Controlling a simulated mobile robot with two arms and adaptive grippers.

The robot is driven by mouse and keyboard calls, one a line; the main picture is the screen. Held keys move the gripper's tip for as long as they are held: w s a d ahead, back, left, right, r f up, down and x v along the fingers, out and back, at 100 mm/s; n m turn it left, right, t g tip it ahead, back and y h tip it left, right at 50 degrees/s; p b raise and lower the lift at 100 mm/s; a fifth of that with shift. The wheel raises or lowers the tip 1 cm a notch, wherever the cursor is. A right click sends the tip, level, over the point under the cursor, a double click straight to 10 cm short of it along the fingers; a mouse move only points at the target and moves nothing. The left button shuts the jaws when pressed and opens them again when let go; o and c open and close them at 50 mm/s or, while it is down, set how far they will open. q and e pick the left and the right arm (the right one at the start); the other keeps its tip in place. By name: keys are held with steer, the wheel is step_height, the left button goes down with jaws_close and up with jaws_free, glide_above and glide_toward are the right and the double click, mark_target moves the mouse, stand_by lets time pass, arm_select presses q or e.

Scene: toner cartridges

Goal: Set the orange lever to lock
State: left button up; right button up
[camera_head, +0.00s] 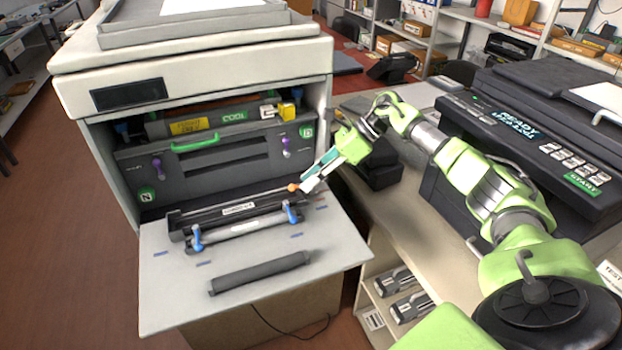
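The orange lever (293,187) shows as a small orange knob at the right end of a dark cartridge unit (238,210), which lies on the copier's open front door (170,300). My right gripper (310,184) reaches in from the right, and its fingertips are right beside the orange knob. I cannot tell whether they touch it, or whether the fingers are open or shut. The lever's shaft and any lock marking are too small or hidden to make out. My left gripper is not in view.
Two blue levers (291,212) stand on the unit's front part. A dark roller (260,272) lies nearer the door's front edge. The copier's inner panel (215,160) has purple levers and a green handle. A second machine (545,140) stands on the counter at right.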

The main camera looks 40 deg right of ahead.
steer(key=shift+d+r, duration=0.1)
steer(key=v, duration=1.1)
steer(key=shift+s+d+r, duration=0.15)
steer(key=shift+d+r, duration=0.1)
steer(key=shift+c, duration=1.3)
steer(key=a+r+n+h+p, duration=0.4)
steer(key=a+n+h+p, duration=0.15)
steer(key=p, duration=0.35)
steer(key=shift+m+y, duration=0.35)
steer(key=shift+m, duration=0.1)
steer(key=p+x, duration=0.1)
steer(key=x, duration=0.3)
steer(key=p+x, duration=0.1)
steer(key=x, duration=0.2)
steer(key=s+p+x, duration=0.1)
steer(key=x, duration=0.3)
steer(key=shift+w+a+f+p, duration=0.1)
steer(key=shift+a+f+p, duration=0.1)
steer(key=shift+f+p, duration=0.25)
steer(key=shift+w+a+f, duration=0.15)
steer(key=shift+f, duration=0.55)
